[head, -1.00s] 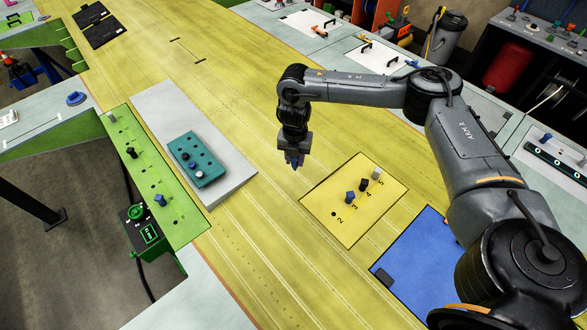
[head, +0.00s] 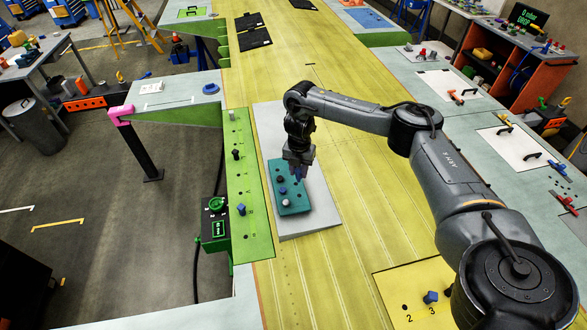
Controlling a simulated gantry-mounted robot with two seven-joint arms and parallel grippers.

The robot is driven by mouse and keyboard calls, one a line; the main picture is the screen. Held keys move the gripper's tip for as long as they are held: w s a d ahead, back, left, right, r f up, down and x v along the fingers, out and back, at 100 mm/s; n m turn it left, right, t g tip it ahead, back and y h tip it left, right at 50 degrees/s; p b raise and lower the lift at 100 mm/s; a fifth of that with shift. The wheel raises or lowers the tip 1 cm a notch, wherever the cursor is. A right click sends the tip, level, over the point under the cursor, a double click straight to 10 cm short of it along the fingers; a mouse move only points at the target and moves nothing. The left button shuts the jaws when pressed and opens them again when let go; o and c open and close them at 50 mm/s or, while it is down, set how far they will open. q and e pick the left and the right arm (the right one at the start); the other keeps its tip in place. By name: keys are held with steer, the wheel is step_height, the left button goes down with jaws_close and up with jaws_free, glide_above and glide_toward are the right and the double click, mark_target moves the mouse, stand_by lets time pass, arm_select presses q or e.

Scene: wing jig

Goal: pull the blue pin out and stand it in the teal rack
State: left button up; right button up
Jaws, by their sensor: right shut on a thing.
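My right gripper (head: 298,170) points down over the far right part of the teal rack (head: 298,206). It is shut on a blue pin (head: 298,174), which is mostly hidden between the fingers. I cannot tell whether its lower end touches the rack. The rack also holds a dark pin, a blue pin (head: 283,191) and a white pin (head: 286,203) along its left side. My left gripper is not in view.
The rack lies on a grey board (head: 315,215). A green strip (head: 258,235) at left carries a blue pin (head: 241,209) and a black pin (head: 236,154). A yellow plate (head: 395,285) at lower right has a blue pin (head: 430,297) at 3; my arm hides part.

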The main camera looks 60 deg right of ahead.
mark_target(300, 179)
steer(key=shift+s+a+f, duration=0.1)
steer(key=shift+s+f, duration=0.15)
steer(key=shift+f, duration=0.1)
step_height(300, 179, down, 6)
steer(key=b, duration=0.6)
steer(key=shift+f+b, duration=0.1)
steer(key=shift+b, duration=0.2)
steer(key=shift+p, duration=0.4)
steer(key=shift+f, duration=0.15)
stand_by(0.3)
steer(key=shift+f+b, duration=0.75)
steer(key=shift+f, duration=0.55)
steer(key=o, duration=1.1)
